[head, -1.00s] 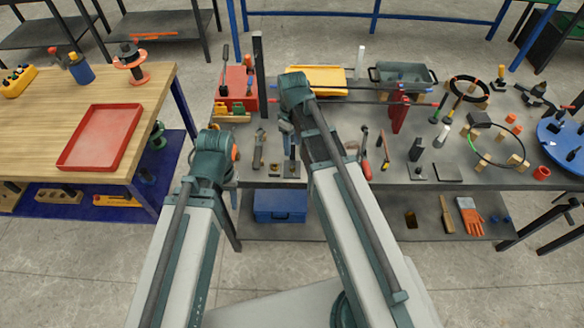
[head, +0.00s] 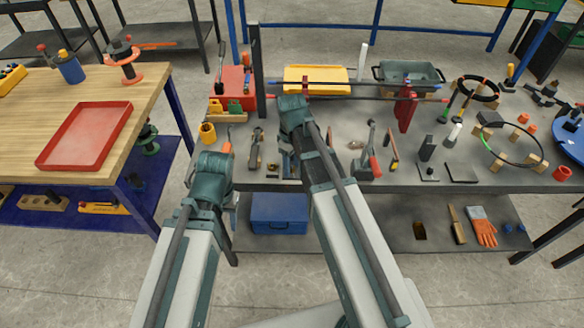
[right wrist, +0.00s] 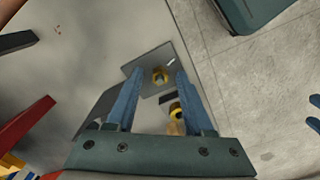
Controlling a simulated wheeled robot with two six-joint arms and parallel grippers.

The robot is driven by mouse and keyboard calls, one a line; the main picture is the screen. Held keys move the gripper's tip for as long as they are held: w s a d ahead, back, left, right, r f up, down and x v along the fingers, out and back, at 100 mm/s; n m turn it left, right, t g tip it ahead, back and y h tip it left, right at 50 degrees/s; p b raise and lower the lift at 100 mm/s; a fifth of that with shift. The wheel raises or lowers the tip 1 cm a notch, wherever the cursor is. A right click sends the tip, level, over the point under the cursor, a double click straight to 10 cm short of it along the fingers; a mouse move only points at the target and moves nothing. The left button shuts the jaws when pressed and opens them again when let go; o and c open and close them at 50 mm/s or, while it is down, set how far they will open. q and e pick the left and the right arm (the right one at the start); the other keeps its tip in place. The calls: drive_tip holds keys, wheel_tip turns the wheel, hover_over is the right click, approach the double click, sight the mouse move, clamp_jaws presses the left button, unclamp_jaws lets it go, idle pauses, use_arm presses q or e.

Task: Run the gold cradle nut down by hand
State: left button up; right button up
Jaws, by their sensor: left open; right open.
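In the right wrist view, a gold ring-like part (right wrist: 160,75) sits on a small grey plate (right wrist: 140,68). A second gold part (right wrist: 176,109) lies nearer the camera; I cannot tell for sure which is the cradle nut. My right gripper (right wrist: 159,76) is open, its two blue fingers either side of the gold part on the plate, with nothing held. In the head view the right gripper (head: 288,155) hangs over the front of the grey bench and is largely hidden by my arm. My left gripper (head: 234,208) is open, low before the bench's front edge, partly hidden.
The grey bench (head: 340,122) carries clamps, a red upright (head: 405,112), a yellow tray (head: 316,75) and a grey bin (head: 407,73). A dark post (head: 257,70) rises behind. A wooden table with a red tray (head: 85,135) stands left. A blue case (head: 279,212) is on the lower shelf.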

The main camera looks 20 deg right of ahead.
clamp_jaws()
idle(0.5)
